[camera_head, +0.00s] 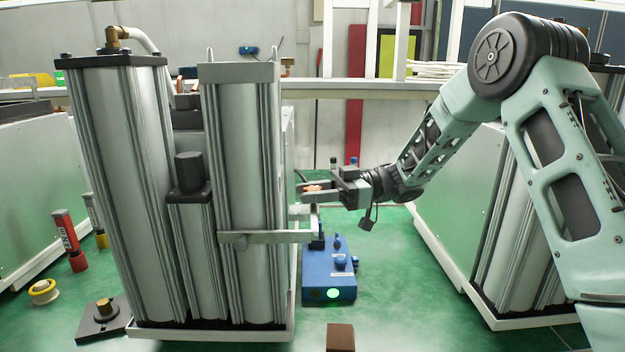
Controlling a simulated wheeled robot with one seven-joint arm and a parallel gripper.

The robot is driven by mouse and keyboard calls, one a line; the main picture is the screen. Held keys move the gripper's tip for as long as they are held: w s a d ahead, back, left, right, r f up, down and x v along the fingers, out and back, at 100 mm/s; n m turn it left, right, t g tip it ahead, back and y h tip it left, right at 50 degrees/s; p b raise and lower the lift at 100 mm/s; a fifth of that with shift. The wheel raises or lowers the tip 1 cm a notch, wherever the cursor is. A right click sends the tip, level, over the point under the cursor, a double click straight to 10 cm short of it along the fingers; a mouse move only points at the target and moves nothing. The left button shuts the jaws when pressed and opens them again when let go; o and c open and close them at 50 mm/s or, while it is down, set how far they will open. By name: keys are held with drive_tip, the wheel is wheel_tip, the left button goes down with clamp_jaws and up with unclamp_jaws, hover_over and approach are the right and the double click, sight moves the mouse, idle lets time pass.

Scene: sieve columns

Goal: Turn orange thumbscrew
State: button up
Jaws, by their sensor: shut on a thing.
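The orange thumbscrew (313,188) shows as a small orange patch between the fingers of my gripper (318,190), just right of the front silver column (241,190). My gripper points left and is shut on the thumbscrew. The fingers hide most of it, so its turn angle cannot be told. A flat metal bracket (265,237) crosses the column below the gripper and reaches right to a dark fitting under the fingers.
A blue box (329,272) with a lit green button stands on the green floor below my gripper. A taller silver column (128,180) stands at left. Another column unit (515,220) stands at right behind my arm. A brown block (340,337) is at the bottom edge.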

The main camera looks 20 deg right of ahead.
drive_tip(key=n+g+p, duration=0.1)
drive_tip(key=n+g, duration=0.1)
drive_tip(key=g, duration=0.1)
drive_tip(key=n+g+h+p, duration=0.1)
drive_tip(key=n+g, duration=0.1)
drive_tip(key=g, duration=0.2)
drive_tip(key=shift+n, duration=0.4)
drive_tip(key=n+g+h+p, duration=0.1)
drive_tip(key=g, duration=0.2)
drive_tip(key=shift+r+n, duration=0.2)
drive_tip(key=shift+n, duration=0.2)
drive_tip(key=n+g+h+p, duration=0.2)
drive_tip(key=g+p, duration=0.1)
drive_tip(key=p, duration=0.2)
drive_tip(key=shift+r, duration=0.1)
drive_tip(key=shift+n+g+h+p, duration=0.6)
drive_tip(key=shift+n+g+p, duration=0.1)
drive_tip(key=shift+p, duration=0.3)
drive_tip(key=shift+f+h, duration=0.25)
drive_tip(key=shift+h, duration=0.05)
drive_tip(key=o, duration=1)
